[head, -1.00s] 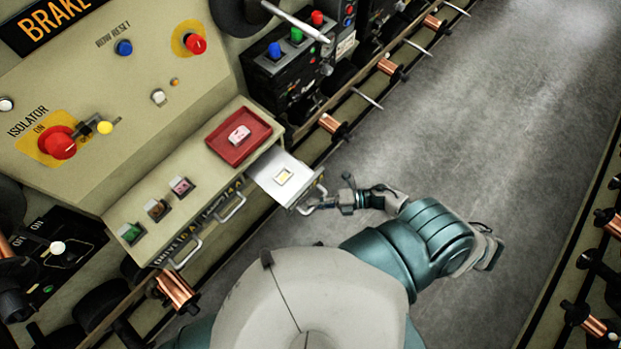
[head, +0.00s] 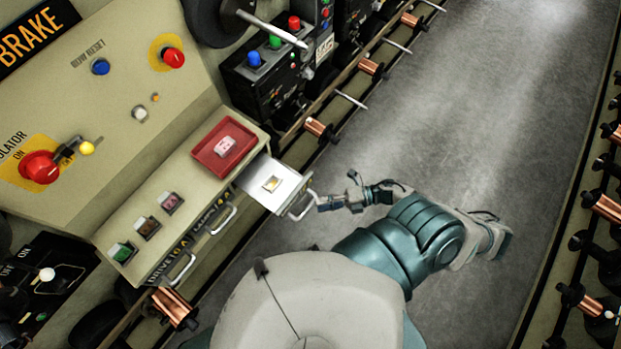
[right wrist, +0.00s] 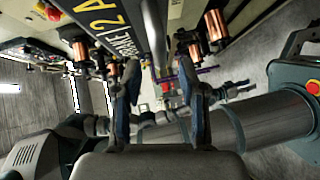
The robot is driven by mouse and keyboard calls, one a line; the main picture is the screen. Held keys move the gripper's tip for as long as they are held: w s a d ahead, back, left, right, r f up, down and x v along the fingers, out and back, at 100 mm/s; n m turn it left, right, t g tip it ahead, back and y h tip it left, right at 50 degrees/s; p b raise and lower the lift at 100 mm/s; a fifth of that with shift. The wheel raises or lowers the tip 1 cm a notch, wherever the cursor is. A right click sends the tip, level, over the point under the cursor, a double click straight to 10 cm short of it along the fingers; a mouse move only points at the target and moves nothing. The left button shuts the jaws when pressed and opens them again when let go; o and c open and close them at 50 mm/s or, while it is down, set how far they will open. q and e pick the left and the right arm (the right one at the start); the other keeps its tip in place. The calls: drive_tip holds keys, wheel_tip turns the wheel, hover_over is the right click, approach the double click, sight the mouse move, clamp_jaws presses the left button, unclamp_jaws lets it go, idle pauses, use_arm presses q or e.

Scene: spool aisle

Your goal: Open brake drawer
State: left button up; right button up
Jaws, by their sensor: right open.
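The brake drawer (head: 255,174) is pulled out from the right end of the console front in the head view. It is a pale open tray with a small yellow-and-white item (head: 271,184) inside. Its bar handle (head: 303,207) faces right. My right gripper (head: 337,193) is open, just right of the handle; contact is unclear. In the right wrist view, the open fingers (right wrist: 158,103) are apart with no object clearly held between them. My left gripper is out of sight.
A red tray (head: 207,158) with a pink-marked item sits on the console ledge above the drawer. Other closed drawers with handles (head: 223,220) lie to the left. Copper spools (head: 319,129) line the rail behind. The grey aisle floor (head: 450,120) is clear.

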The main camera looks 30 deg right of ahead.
drive_tip(key=f+v, duration=0.1)
drive_tip(key=v, duration=0.5)
drive_tip(key=shift+d+r, duration=0.45)
drive_tip(key=shift+r, duration=0.05)
drive_tip(key=shift+a, duration=0.15)
